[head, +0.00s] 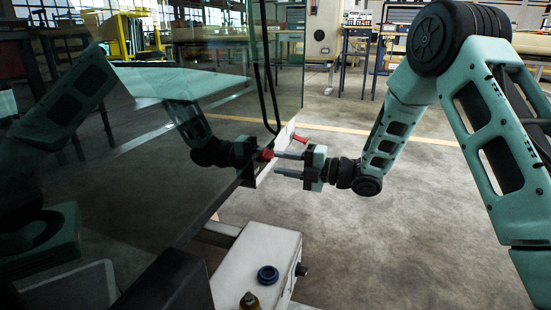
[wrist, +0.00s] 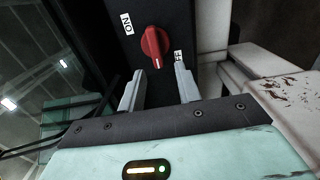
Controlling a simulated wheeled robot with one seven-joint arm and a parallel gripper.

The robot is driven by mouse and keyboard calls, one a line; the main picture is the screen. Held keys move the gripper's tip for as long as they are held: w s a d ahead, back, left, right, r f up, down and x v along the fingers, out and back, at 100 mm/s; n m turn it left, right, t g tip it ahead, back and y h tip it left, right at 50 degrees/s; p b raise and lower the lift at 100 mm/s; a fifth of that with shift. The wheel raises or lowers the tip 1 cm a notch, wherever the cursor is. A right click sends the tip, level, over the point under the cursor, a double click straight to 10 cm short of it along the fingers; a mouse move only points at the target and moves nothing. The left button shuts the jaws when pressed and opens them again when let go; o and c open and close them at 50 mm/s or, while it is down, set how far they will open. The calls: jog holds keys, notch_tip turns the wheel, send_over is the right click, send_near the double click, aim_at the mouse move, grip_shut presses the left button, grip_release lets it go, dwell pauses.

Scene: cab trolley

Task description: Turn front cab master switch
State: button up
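The red master switch (wrist: 154,46) sits on a dark panel in the wrist view. Its white mark points down the picture, towards my gripper. An "ON" label (wrist: 127,23) is at its upper left; a second label (wrist: 178,57), partly hidden by a finger and ending in "FF", is at its lower right. My gripper (wrist: 158,84) is open and empty, its fingers just short of the knob and on either side of its line. In the head view the red switch (head: 266,155) shows at the panel edge, with my gripper (head: 277,164) close on its right.
A large dark glass pane (head: 130,150) fills the left and mirrors my arm. Black cables (head: 268,85) hang above the switch. A second red part (head: 300,138) is just behind. The floor at right is clear.

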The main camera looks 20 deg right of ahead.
jog(key=p+v, duration=0.4)
jog(key=v, duration=1)
jog(key=shift+d+p, duration=0.2)
jog(key=shift+p, duration=0.15)
jog(key=w+a+r+m+h+p, duration=0.4)
jog(key=a+r+m+h, duration=0.2)
jog(key=a, duration=0.3)
jog(key=s+a+r+m+g+h+p, duration=0.2)
jog(key=s+a+r+m+h, duration=0.15)
jog(key=s+a+m, duration=0.2)
jog(key=s+a+r+m+g+h+p, duration=0.25)
jog(key=s+m+g, duration=0.2)
jog(key=s, duration=0.95)
jog(key=s+a+r+m+g+h+p, duration=0.2)
jog(key=s+r+m+g, duration=0.25)
jog(key=s, duration=1.05)
notch_tip(320, 180, up, 37)
jog(key=p, duration=3.8)
jog(key=shift+a+m, duration=0.15)
jog(key=shift+m, duration=0.3)
